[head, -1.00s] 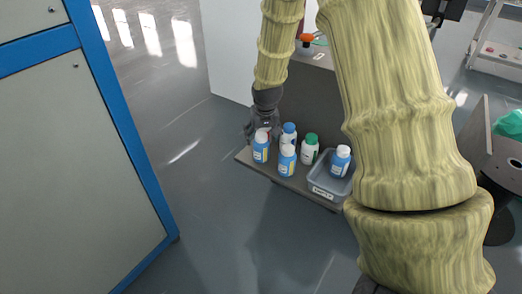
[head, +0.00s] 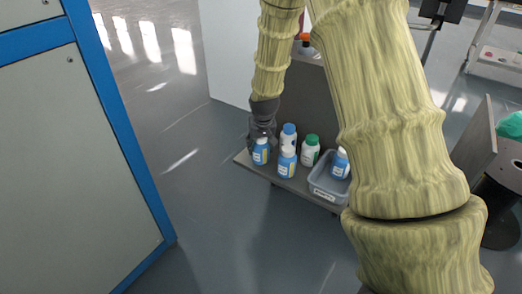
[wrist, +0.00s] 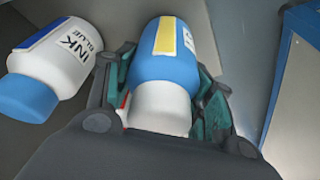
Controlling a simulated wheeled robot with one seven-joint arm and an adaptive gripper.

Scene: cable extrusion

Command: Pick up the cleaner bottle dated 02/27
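A blue bottle with a white cap (head: 261,156) stands at the left corner of a grey shelf. My gripper (head: 262,138) is over its cap, pointing down. In the wrist view the same blue bottle (wrist: 163,65), with a yellow and white label, lies between my two fingers (wrist: 165,82). The fingers are close against its sides; I cannot tell whether they grip it. A second blue bottle with a white cap (head: 287,162) stands to its right. A third (head: 340,163) is in a grey bin. No date is readable on any label.
A white bottle with a blue cap (head: 288,136) stands close behind; it shows as "INK BLUE" in the wrist view (wrist: 62,55). A white bottle with a green cap (head: 310,152) stands beside the grey bin (head: 325,190). A blue-framed cabinet (head: 120,140) is at left.

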